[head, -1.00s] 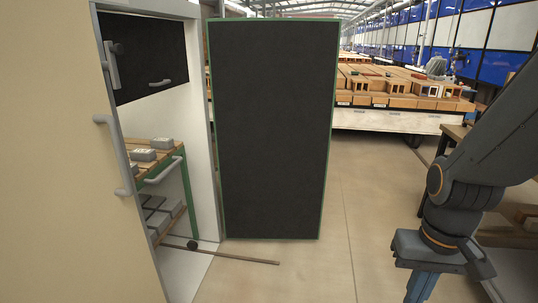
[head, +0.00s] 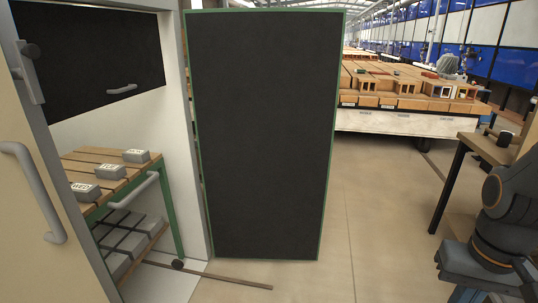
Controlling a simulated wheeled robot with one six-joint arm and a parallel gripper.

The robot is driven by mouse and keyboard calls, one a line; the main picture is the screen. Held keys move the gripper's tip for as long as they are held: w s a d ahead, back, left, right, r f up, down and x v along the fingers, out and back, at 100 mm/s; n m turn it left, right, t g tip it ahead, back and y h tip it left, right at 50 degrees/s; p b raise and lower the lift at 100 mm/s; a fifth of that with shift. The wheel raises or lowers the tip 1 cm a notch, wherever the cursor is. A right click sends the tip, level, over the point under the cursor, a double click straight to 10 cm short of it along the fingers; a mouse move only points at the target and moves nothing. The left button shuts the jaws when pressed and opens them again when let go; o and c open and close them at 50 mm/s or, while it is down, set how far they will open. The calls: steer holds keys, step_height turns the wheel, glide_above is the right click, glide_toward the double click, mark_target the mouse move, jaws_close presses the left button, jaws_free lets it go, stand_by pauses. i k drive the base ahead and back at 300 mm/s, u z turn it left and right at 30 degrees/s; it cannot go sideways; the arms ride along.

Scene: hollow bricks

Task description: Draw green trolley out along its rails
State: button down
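The green trolley (head: 171,215) stands inside the white cabinet on the left. It has a green frame, a slatted wooden top and a grey bar handle (head: 134,190) on its near right side. Grey blocks with lettering sit on the top, and more grey blocks lie on a lower shelf. A dark wheel shows at its front foot. A thin rail (head: 228,280) runs out of the cabinet onto the floor. My gripper (head: 468,295) is at the lower right, far from the trolley. Its fingers are cut off by the frame edge, so its opening is hidden.
A cream door (head: 62,258) with a grey handle is at the left edge. A dark green-edged panel (head: 265,130) stands right of the cabinet. A dark-legged table (head: 450,190) is at the right. The floor (head: 375,235) between is clear. A brick-laden platform (head: 395,120) stands behind.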

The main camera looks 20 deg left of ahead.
mark_target(122, 238)
steer(key=i, duration=6.55)
steer(key=u, duration=4.75)
steer(key=i, duration=1.55)
steer(key=u, duration=0.05)
